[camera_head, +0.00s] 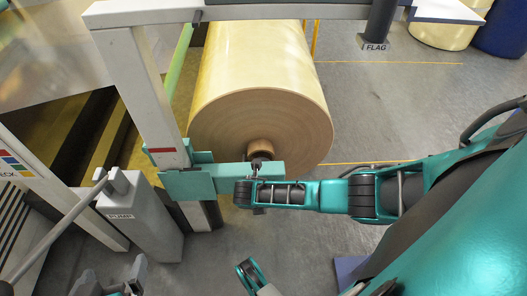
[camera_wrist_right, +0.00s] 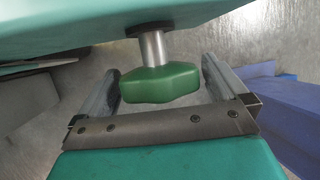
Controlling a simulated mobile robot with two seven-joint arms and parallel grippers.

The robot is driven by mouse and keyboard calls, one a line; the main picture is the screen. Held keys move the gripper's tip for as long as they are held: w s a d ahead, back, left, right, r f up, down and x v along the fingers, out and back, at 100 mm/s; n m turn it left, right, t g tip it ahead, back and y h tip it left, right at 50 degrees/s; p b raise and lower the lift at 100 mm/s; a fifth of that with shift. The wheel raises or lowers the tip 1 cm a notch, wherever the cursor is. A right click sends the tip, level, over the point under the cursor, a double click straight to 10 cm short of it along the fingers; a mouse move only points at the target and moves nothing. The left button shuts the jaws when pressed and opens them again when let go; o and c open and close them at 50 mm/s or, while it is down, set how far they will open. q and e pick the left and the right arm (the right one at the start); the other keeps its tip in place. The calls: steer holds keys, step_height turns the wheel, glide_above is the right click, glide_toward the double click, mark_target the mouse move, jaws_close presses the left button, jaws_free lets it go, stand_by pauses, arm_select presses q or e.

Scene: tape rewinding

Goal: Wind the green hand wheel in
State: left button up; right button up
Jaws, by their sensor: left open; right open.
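The green hand wheel (camera_wrist_right: 160,84) is a lobed knob on a short metal shaft below a teal housing (camera_wrist_right: 90,25) in the right wrist view. My right gripper (camera_wrist_right: 160,70) is open, with one grey finger on each side of the wheel. The left finger appears close to the wheel's edge; a gap shows on the right. Whether the left finger touches it, I cannot tell. I cannot make out the wheel or right gripper in the head view. My left gripper (camera_head: 112,281) is open and empty at the lower left of the head view, away from the wheel.
A large tan roll (camera_head: 262,110) sits on a spindle behind a grey frame (camera_head: 140,95). A grey pump post (camera_head: 143,222) with a lever stands at left, near my left gripper. Bare floor (camera_head: 390,110) lies right of the roll. A blue-violet object (camera_wrist_right: 285,115) is right of my right gripper.

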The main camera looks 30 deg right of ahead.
steer(key=shift+f, duration=0.1)
steer(key=shift+c, duration=0.3)
steer(key=c, duration=0.8)
